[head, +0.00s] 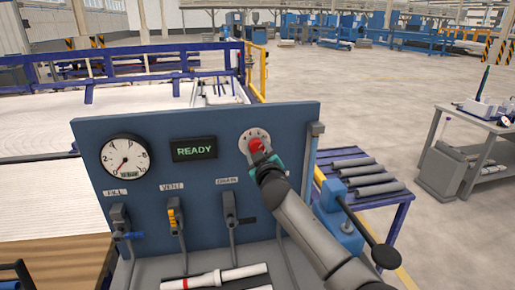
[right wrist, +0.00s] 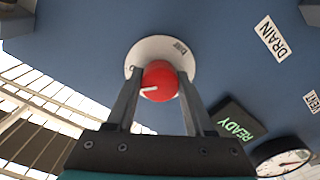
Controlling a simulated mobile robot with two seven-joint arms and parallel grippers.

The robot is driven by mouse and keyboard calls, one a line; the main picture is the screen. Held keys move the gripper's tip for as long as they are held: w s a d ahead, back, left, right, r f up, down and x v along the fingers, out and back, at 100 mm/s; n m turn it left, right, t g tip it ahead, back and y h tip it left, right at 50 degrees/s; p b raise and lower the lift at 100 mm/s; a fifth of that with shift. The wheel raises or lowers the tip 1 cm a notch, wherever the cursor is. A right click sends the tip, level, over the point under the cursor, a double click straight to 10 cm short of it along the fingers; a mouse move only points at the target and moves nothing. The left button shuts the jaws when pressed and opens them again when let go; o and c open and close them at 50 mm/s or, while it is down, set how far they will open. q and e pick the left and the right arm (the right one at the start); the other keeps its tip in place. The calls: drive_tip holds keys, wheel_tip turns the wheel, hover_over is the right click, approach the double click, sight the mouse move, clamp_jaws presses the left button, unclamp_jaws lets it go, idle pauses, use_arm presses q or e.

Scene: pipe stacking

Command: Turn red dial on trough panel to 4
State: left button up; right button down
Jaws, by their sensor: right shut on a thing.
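The red dial (head: 256,146) sits on a round pale scale plate at the upper right of the blue trough panel (head: 280,118). In the right wrist view the red dial (right wrist: 160,82) shows a white pointer line aimed to the left of that picture. My right gripper (head: 262,158) is shut on the dial, one finger on each side, also seen in the right wrist view (right wrist: 157,90). The scale plate (right wrist: 182,52) is partly hidden by the dial and fingers, and its numbers are too small to read. My left gripper is not in view.
The panel also carries a pressure gauge (head: 127,156), a READY display (head: 194,148) and FILL (head: 120,220), VENT (head: 175,220) and DRAIN (head: 230,208) valves. Pipes (head: 230,278) lie below it. A blue rack (head: 372,200) with grey pipes stands at right, by open floor.

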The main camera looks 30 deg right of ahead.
drive_tip(key=n+p, duration=0.1)
drive_tip(key=n, duration=0.4)
drive_tip(key=shift+n, duration=0.3)
drive_tip(key=n+p, duration=0.1)
drive_tip(key=n, duration=0.3)
drive_tip(key=shift+r+n, duration=0.1)
drive_tip(key=shift+n, duration=0.2)
drive_tip(key=n+p, duration=0.1)
drive_tip(key=n, duration=0.4)
drive_tip(key=shift+p, duration=0.4)
drive_tip(key=n+p, duration=0.1)
drive_tip(key=n, duration=0.4)
drive_tip(key=shift+n, duration=0.3)
drive_tip(key=shift+c, duration=1.4)
unclamp_jaws()
